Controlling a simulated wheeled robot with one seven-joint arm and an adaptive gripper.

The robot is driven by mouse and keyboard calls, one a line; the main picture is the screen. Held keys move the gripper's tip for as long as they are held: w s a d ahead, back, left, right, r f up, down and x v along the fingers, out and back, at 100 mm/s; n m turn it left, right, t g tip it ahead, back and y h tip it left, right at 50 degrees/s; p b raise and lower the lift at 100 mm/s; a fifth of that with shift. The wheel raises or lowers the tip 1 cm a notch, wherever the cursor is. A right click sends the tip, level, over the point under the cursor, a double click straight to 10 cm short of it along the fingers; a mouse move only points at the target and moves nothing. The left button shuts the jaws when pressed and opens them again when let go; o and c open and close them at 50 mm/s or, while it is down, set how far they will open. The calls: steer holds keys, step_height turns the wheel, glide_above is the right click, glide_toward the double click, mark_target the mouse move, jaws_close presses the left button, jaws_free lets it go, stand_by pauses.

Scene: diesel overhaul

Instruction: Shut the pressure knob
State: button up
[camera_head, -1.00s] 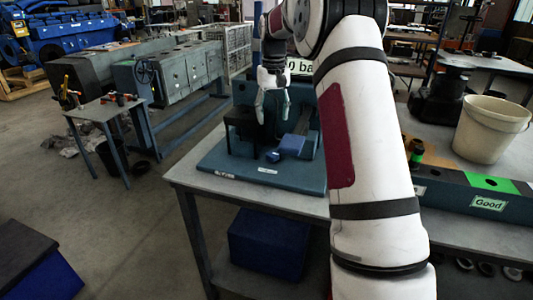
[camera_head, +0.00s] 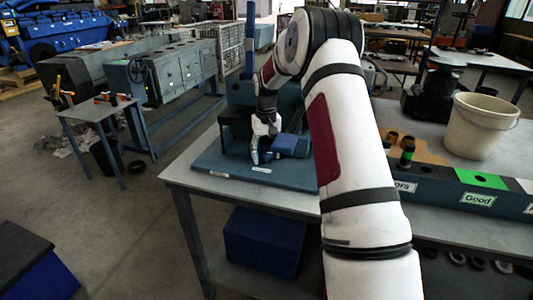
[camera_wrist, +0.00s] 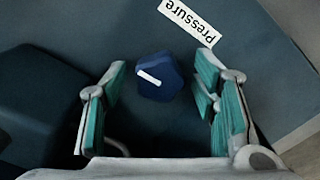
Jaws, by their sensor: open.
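The pressure knob (camera_wrist: 160,77) is a small dark blue knob with a white pointer line, seen in the wrist view on a blue-grey base plate. A white label reading "Pressure" (camera_wrist: 190,22) lies beside it. My gripper (camera_wrist: 155,98) is open, with one teal-padded finger on each side of the knob and clear gaps to it. Whether the fingertips reach down to the knob's height is hard to tell. In the head view my gripper (camera_head: 259,155) points down low over the front of the blue test stand (camera_head: 225,170), and the knob is hidden there.
A blue block (camera_head: 287,145) stands on the stand just right of my gripper. A dark block (camera_wrist: 35,100) is at the left in the wrist view. A white bucket (camera_head: 480,125) and a sorting tray labelled "Good" (camera_head: 476,199) are at the right of the table.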

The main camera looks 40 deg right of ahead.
steer(key=c, duration=1.1)
steer(key=shift+c, duration=0.2)
steer(key=shift+m, duration=0.4)
steer(key=m+b, duration=0.2)
steer(key=m, duration=0.1)
steer(key=shift+f+m, duration=0.1)
steer(key=shift+m, duration=0.3)
steer(key=m+b, duration=0.2)
steer(key=m, duration=0.2)
steer(key=shift+m, duration=0.3)
steer(key=m+b, duration=0.1)
steer(key=m, duration=0.7)
steer(key=shift+m+b, duration=0.3)
